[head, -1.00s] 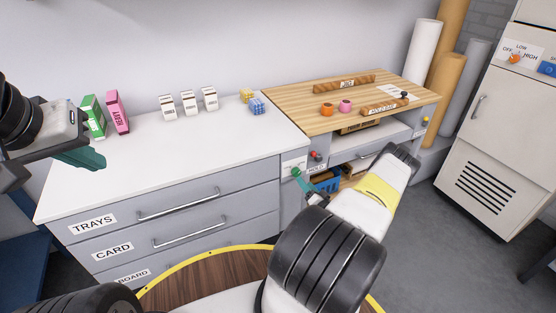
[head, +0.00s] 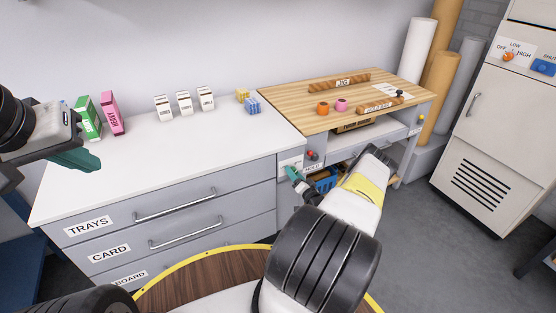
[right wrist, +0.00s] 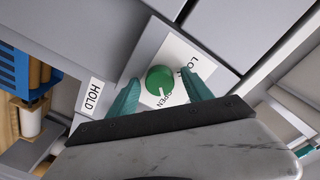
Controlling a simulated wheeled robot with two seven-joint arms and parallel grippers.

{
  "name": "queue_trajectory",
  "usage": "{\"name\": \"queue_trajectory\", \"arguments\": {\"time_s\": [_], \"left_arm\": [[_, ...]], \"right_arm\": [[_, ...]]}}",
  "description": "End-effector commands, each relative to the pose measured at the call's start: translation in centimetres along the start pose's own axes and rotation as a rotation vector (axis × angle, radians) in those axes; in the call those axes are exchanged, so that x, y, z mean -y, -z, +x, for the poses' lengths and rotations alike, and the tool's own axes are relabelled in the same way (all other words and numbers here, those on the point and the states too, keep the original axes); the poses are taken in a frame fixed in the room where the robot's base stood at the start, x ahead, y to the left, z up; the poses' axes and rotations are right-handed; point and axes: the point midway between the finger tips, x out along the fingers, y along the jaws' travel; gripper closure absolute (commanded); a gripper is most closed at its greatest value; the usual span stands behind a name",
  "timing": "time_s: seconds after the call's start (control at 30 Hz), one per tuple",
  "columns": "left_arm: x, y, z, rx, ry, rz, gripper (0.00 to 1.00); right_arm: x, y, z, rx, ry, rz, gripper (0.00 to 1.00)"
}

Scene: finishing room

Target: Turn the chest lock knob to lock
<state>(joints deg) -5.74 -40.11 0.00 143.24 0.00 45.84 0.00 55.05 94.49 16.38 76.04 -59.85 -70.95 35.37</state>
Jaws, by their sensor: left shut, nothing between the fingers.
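The green lock knob (right wrist: 159,80) sits on a white plate (right wrist: 189,49) lettered LOCK and OPEN in the right wrist view. Its white pointer mark is at the OPEN word. My right gripper (right wrist: 158,88) is open, one teal finger on each side of the knob, with a visible gap on the right; contact on the left is unclear. In the head view my right gripper (head: 292,174) is at the small front panel beside the drawers and hides the knob. My left gripper (head: 82,160) is shut and empty above the left of the white counter.
A HOLD label (right wrist: 92,96) is beside the knob plate. A red knob (head: 312,154) is just above right on the same unit. Drawers with long handles (head: 176,205) are left of the panel. Boxes (head: 185,102) stand on the counter (head: 200,140).

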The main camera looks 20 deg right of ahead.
Motion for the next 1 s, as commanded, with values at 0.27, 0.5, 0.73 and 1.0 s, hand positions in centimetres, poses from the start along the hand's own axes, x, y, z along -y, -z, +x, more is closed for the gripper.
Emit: {"name": "queue_trajectory", "arguments": {"time_s": [0.27,0.5,0.73,1.0], "left_arm": [[0.00,0.00,0.00,0.000,0.000,0.000,1.00],[0.00,0.00,0.00,0.000,0.000,0.000,1.00],[0.00,0.00,0.00,0.000,0.000,0.000,1.00],[0.00,0.00,0.00,0.000,0.000,0.000,1.00]], "right_arm": [[-0.01,0.00,-0.03,0.000,0.000,0.000,0.97],[-0.01,-0.01,-0.03,0.000,0.000,-0.014,1.00],[-0.04,-0.03,-0.05,-0.002,0.002,-0.106,1.00],[-0.02,-0.13,-0.03,-0.006,0.009,-0.326,1.00]]}}
